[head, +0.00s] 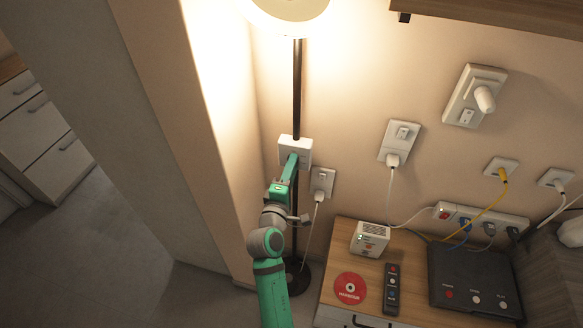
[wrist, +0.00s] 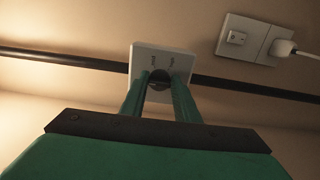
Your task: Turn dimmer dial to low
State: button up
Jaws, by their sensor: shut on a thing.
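A white dimmer box (head: 295,144) is mounted on the dark pole of a lit floor lamp (head: 290,8). In the wrist view the box (wrist: 164,59) shows a face with small, unreadable markings and a dark round dial (wrist: 159,78) low on it. My gripper (head: 292,160) reaches up to the front of the box; in the wrist view its two green fingers (wrist: 159,88) are on either side of the dial and shut on it. The dial's pointer is not readable, and in the head view the gripper hides the dial.
A wall outlet with a plug (head: 321,185) is just right of the pole. A wooden cabinet (head: 337,250) at lower right holds a white device (head: 370,239), a remote (head: 391,288), a red disc (head: 350,288) and a black box (head: 474,280). A wall corner is close on the left.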

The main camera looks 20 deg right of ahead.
jog(key=shift+w+a, duration=0.1)
jog(key=shift+a, duration=0.2)
jog(key=o, duration=1)
jog(key=shift+d, duration=0.1)
jog(key=shift+o, duration=0.2)
jog(key=v, duration=1.1)
jog(key=shift+f, duration=0.1)
